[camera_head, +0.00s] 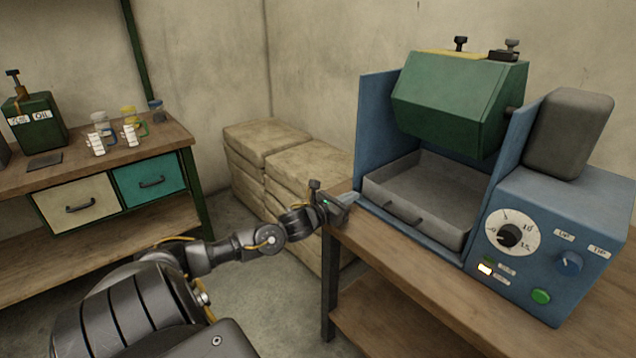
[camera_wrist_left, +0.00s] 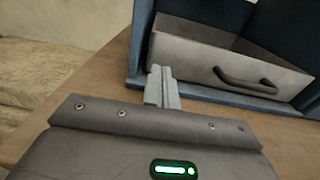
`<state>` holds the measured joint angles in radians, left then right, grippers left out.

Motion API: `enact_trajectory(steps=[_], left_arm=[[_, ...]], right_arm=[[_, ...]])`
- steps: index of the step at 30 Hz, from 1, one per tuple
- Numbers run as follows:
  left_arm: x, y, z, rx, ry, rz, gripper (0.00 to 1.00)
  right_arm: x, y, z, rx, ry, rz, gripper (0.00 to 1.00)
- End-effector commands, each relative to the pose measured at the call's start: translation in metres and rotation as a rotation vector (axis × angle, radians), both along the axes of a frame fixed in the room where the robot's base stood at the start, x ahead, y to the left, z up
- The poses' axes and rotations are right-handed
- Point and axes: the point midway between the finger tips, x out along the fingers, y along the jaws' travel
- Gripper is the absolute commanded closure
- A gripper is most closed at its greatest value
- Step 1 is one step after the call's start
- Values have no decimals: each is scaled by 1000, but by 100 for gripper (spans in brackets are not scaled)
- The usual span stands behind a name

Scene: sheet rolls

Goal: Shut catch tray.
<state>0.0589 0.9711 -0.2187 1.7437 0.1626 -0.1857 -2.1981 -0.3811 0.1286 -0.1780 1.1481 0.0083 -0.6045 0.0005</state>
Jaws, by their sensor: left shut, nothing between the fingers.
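The catch tray (camera_head: 450,228) is a grey open-topped drawer with handles on its front. It sits low in the blue machine (camera_head: 384,110), under the green housing. In the left wrist view the tray front (camera_wrist_left: 200,60) and a dark handle (camera_wrist_left: 250,82) show close up. My left gripper (camera_head: 350,199) is shut and empty. It is just in front of the tray's left front corner, by the machine's left wall. In the left wrist view its fingertips (camera_wrist_left: 161,80) are close to the tray front; I cannot tell whether they touch it. My right gripper is not in view.
The machine stands on a wooden bench (camera_head: 400,285) with a dial (camera_head: 509,234), a blue knob and a green button on its right side. Stacked sacks (camera_head: 265,140) are behind my left arm. A second bench (camera_head: 100,165) with drawers and several jars stands at the left.

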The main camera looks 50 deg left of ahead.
Motion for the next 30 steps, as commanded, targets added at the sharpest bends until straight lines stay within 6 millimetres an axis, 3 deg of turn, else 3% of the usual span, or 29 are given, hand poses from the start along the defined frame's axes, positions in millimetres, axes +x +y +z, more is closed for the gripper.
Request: enact_trajectory(steps=[6,15,30], left_arm=[[-43,-1,-4,3,8,-6,100],[-84,0,-4,0,9,-5,100],[-98,-1,-3,1,5,-6,100]], right_arm=[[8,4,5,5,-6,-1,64],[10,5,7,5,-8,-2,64],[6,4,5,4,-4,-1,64]])
